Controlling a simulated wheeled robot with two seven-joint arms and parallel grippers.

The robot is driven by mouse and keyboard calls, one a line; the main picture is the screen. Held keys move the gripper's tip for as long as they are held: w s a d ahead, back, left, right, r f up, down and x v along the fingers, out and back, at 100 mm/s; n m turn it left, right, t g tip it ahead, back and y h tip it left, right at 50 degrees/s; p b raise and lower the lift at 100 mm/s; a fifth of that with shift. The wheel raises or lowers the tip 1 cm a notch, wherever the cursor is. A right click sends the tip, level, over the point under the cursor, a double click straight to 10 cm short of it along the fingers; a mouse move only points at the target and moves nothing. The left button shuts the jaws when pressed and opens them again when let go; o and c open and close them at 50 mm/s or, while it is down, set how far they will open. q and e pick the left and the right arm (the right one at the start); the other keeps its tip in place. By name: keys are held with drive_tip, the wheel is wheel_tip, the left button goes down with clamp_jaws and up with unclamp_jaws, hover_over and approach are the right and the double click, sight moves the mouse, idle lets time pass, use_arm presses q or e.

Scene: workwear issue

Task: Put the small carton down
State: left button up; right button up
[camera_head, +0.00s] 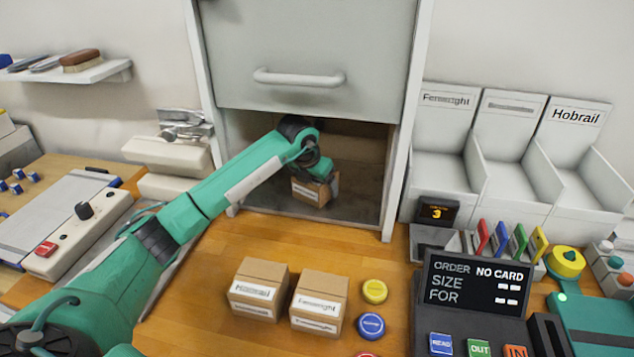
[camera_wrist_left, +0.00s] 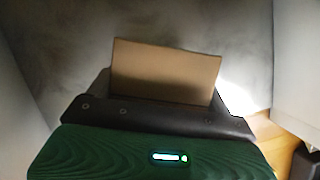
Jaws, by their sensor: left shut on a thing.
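The small carton (camera_head: 312,192) is a brown box with a white label, inside the open hatch low in the grey cabinet. My left gripper (camera_head: 316,174) reaches in from the left and is shut on the carton from above. In the left wrist view the carton (camera_wrist_left: 166,72) shows as a plain brown face beyond the dark gripper edge. Whether its underside touches the hatch floor (camera_head: 350,208) I cannot tell. My right gripper is not in view.
The raised grey shutter (camera_head: 310,50) with its handle hangs above the arm; white posts flank the opening. Two labelled cartons, one (camera_head: 258,290) left and one (camera_head: 319,301) right, stand on the wooden counter. Coloured buttons (camera_head: 374,291) and an order display (camera_head: 475,285) are to the right.

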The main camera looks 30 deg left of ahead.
sight(307, 201)
use_arm(q)
drive_tip(key=o, duration=0.9)
drive_tip(key=shift+f, duration=0.1)
drive_tip(key=shift+o, duration=0.7)
drive_tip(key=shift+r, duration=0.2)
drive_tip(key=shift+s+a+r, duration=0.1)
drive_tip(key=shift+s+r, duration=0.05)
drive_tip(key=shift+r, duration=0.15)
drive_tip(key=s, duration=0.2)
drive_tip(key=s+b, duration=0.1)
drive_tip(key=s, duration=0.1)
drive_tip(key=shift+a+r, duration=0.1)
drive_tip(key=shift+a, duration=0.2)
drive_tip(key=s, duration=0.2)
drive_tip(key=s+b, duration=0.1)
drive_tip(key=s, duration=0.1)
drive_tip(key=s+a, duration=0.1)
drive_tip(key=s, duration=0.2)
drive_tip(key=shift+s+r, duration=0.1)
drive_tip(key=shift+s, duration=0.45)
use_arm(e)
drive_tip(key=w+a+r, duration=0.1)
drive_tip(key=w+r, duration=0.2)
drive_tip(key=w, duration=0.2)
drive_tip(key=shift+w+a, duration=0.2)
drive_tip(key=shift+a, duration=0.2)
